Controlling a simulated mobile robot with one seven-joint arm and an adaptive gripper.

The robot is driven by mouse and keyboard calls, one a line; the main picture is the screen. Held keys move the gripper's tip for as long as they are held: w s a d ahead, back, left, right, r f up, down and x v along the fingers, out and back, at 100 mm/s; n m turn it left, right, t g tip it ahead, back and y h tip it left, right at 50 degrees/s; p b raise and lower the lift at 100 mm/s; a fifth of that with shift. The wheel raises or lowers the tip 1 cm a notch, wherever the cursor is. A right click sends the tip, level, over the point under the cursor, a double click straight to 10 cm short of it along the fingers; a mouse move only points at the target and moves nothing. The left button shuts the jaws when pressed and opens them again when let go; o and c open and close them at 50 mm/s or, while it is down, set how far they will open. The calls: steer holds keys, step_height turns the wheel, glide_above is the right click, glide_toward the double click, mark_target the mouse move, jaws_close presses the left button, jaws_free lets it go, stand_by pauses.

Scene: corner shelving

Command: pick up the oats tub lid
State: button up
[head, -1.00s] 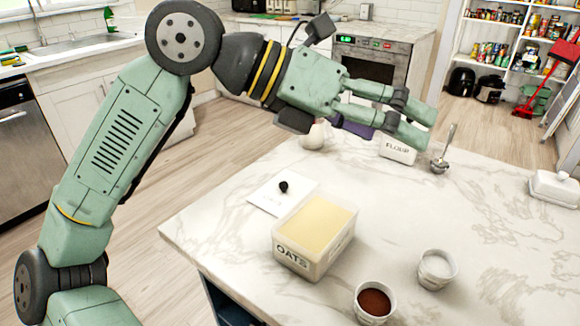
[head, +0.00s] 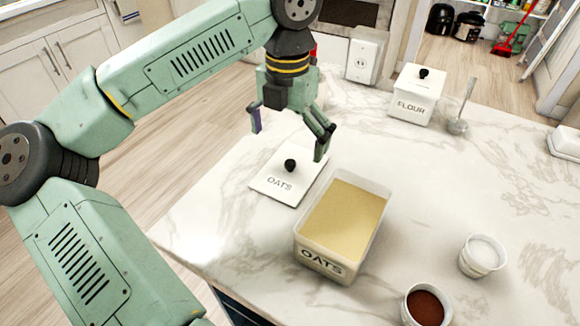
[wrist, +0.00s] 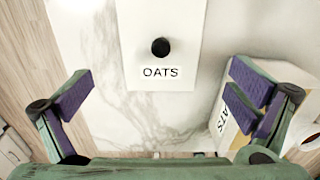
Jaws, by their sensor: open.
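The oats tub lid (head: 279,184) is a flat white square with a black knob and the word OATS. It lies on the marble counter beside the open oats tub (head: 323,262), which is full of oats. My gripper (head: 289,140) is open and empty above the lid, pointing down. In the wrist view the lid (wrist: 145,75) is at the top centre, ahead of my gripper (wrist: 160,105), with its knob between the lines of the spread fingers. The tub (wrist: 232,115) shows at right, partly behind the right finger.
A flour tub (head: 415,100) with its lid on and a metal scoop (head: 459,122) stand at the back. A bowl of dark powder (head: 428,308) and a bowl of white powder (head: 481,258) stand at front right. The counter's left edge is near the lid.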

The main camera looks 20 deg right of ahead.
mark_target(288, 165)
steer(key=shift+f+p, duration=0.7)
steer(key=shift+f, duration=2.5)
steer(key=shift+c, duration=0.4)
steer(key=c, duration=1.3)
steer(key=shift+s, duration=0.1)
jaws_close()
steer(key=shift+f, duration=0.1)
